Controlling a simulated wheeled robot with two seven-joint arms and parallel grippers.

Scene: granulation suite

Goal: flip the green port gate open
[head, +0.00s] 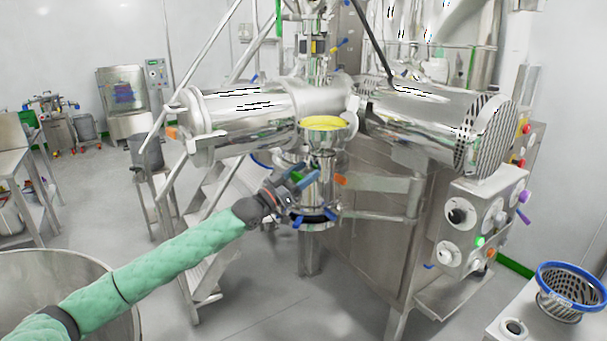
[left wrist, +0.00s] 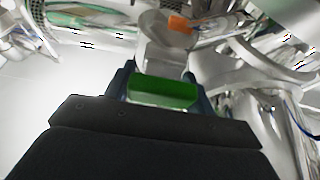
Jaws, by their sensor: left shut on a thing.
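The green port gate shows as a green bar (left wrist: 163,92) between my left gripper's fingers in the left wrist view. In the head view only a small green bit of the gate (head: 298,176) shows beside the fingers. My left gripper (head: 303,178) reaches in from the left to the steel port column below the yellow-filled bowl (head: 325,122). Its blue fingers are shut on the green gate; the left wrist view shows the gripper (left wrist: 162,88) with one finger on each side of it. The gate's hinge is hidden. My right gripper is not in view.
An orange tab (head: 340,180) sits just right of the fingers. Steel cylinders flank the bowl above. A control panel (head: 478,222) with knobs stands at right, and a blue-rimmed basket (head: 570,290) at lower right.

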